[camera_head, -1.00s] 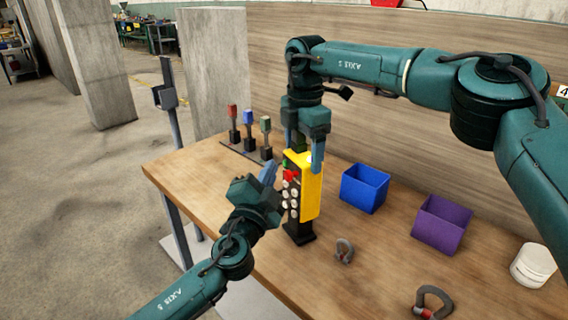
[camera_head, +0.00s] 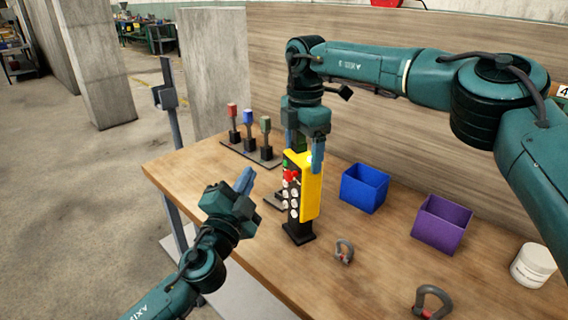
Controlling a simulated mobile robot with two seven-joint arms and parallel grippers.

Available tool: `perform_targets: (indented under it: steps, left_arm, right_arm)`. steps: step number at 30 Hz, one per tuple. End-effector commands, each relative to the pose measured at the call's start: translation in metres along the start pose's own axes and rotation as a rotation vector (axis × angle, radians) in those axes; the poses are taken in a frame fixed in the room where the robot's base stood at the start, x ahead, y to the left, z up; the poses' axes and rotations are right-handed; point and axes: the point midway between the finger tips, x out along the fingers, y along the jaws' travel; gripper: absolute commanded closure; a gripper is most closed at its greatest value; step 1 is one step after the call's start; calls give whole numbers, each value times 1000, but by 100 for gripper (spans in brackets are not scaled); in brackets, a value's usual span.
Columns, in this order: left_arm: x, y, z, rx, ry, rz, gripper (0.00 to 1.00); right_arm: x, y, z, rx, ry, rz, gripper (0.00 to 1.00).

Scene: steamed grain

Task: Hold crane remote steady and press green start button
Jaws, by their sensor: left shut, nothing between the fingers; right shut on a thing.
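The yellow crane remote (camera_head: 312,190) stands upright on a black base (camera_head: 299,232) on the table. Its dark front face carries a green button (camera_head: 285,163) near the top, a red one (camera_head: 291,176) below it, and several white ones. My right gripper (camera_head: 303,160) reaches down from above and is shut on the top of the remote. My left gripper (camera_head: 246,178) is shut and empty, to the left of the remote's button face and apart from it, fingers pointing up toward the right.
A blue bin (camera_head: 364,188), a purple bin (camera_head: 440,224) and a white jar (camera_head: 533,265) stand on the wooden table (camera_head: 390,262). Two shackles (camera_head: 344,252) lie in front. A rack with red, blue and green-topped levers (camera_head: 248,118) stands behind left.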

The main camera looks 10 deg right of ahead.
Motion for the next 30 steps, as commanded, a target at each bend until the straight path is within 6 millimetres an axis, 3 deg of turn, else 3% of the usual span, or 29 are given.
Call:
perform_targets:
  steps: [11, 12, 20, 30]
  left_arm:
    - [0, 0, 0, 0, 0, 0, 100]
    - [0, 0, 0, 0, 0, 0, 100]
    - [0, 0, 0, -1, 0, 0, 100]
    - [0, 0, 0, -1, 0, 0, 100]
  right_arm:
    - [-1, 0, 0, 1, 0, 2, 63]
    - [-1, 0, 0, 1, 0, 2, 21]
    - [0, 0, 0, 1, 0, 1, 0]
    - [-8, 0, 0, 1, -1, 2, 0]
